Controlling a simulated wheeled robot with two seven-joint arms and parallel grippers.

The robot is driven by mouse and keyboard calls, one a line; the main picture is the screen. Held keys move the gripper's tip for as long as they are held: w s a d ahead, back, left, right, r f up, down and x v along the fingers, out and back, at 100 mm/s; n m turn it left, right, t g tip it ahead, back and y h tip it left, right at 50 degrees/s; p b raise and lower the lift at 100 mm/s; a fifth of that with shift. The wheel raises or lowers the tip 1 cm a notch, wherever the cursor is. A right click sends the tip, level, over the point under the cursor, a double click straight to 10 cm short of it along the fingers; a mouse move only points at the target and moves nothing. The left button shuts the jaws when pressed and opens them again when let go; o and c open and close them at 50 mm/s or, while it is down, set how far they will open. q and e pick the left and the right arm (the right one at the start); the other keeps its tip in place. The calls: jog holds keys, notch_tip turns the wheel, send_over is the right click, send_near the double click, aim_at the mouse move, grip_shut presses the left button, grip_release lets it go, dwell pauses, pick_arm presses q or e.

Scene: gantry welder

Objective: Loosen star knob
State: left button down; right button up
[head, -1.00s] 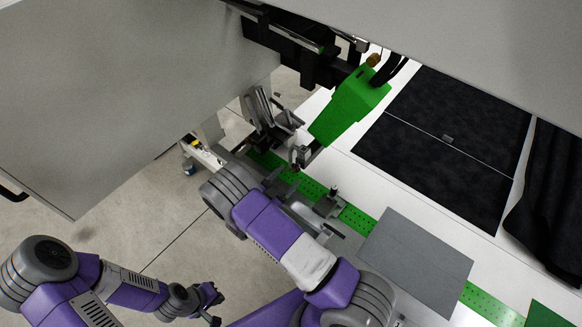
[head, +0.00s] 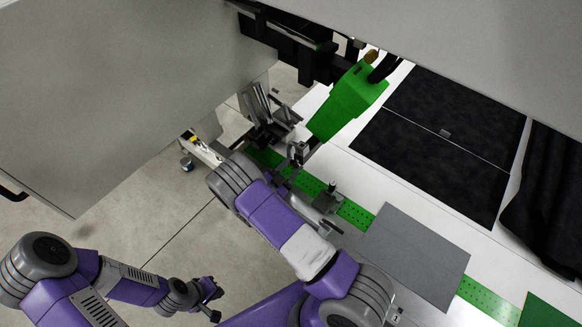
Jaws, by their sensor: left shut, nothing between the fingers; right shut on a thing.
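I cannot make out the star knob for certain. A grey clamp-like fixture (head: 324,203) with a dark upright knob or post (head: 332,187) stands on the green perforated strip (head: 354,213). My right arm crosses the middle of the head view, with its bend left of this fixture. My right gripper is hidden behind that arm, so its hold cannot be seen. My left gripper (head: 212,300) is low in the view, left of the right arm, over the floor. It is shut and empty, well apart from the fixture.
A green block-shaped unit (head: 347,102) hangs from the dark gantry above the strip. Large grey panels (head: 110,90) close off the upper left and top. A grey plate (head: 416,256) and black sheets (head: 437,145) lie on the white table. Open floor (head: 150,220) is at lower left.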

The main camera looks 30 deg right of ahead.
jog(key=shift+n+b, duration=0.45)
jog(key=shift+n, duration=0.35)
jog(key=o, duration=1.1)
jog(key=shift+c, duration=0.2)
jog(key=b+v, duration=0.1)
jog(key=v, duration=0.5)
jog(key=shift+s+a+b, duration=0.1)
jog(key=shift+a+b, duration=0.2)
jog(key=shift+a, duration=0.05)
jog(key=shift+s+a, duration=0.2)
jog(key=shift+a, duration=0.2)
